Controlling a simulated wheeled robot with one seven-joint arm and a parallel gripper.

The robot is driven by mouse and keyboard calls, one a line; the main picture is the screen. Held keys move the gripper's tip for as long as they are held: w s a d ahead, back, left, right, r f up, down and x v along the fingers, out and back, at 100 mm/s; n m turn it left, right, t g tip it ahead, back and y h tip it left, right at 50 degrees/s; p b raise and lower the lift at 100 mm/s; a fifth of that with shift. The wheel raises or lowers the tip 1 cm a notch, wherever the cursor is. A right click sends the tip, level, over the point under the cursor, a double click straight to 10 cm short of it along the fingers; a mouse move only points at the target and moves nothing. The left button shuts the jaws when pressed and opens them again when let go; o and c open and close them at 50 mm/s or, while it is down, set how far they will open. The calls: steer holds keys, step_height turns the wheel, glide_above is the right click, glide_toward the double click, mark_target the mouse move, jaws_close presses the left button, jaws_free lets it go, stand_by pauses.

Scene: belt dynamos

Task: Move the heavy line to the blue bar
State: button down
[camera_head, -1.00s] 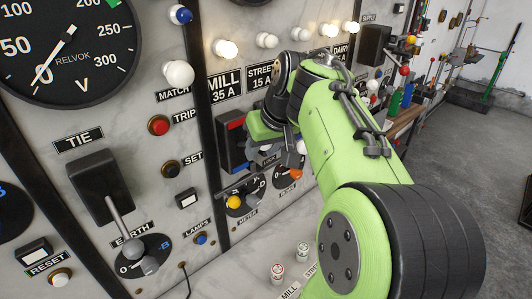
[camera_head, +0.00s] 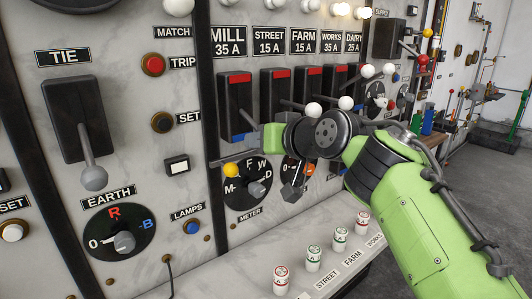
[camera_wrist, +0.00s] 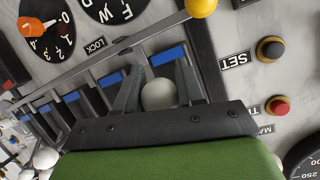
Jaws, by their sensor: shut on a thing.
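The MILL 35 A switch (camera_head: 235,100) is a tall black box with a red mark at its top and a blue bar (camera_head: 238,137) at its foot. The blue bar also shows in the wrist view (camera_wrist: 171,55). My gripper (camera_head: 264,140) is in front of the lower part of this box. In the wrist view my gripper (camera_wrist: 158,90) is shut around a white ball knob (camera_wrist: 158,95), which appears to be the MILL lever's.
STREET (camera_head: 273,95) and FARM (camera_head: 305,85) switches stand close right, their white knobs (camera_head: 313,110) near my arm. A metal rail with a yellow knob (camera_head: 231,171) runs below the switches. Meter dial (camera_head: 247,185) and several small capped pieces (camera_head: 313,257) on the ledge lie lower.

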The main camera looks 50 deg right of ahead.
steer(key=shift+w+f+b, duration=0.25)
steer(key=shift+w+f, duration=0.05)
steer(key=shift+f, duration=0.2)
steer(key=shift+w+f+b, duration=0.2)
steer(key=shift+w+f, duration=0.05)
steer(key=shift+f, duration=0.2)
steer(key=shift+w, duration=0.1)
steer(key=c, duration=1)
jaws_free()
steer(key=shift+w+d, duration=0.1)
steer(key=shift+o, duration=1.4)
steer(key=shift+w, duration=0.25)
steer(key=shift+s, duration=0.1)
steer(key=shift+s, duration=0.1)
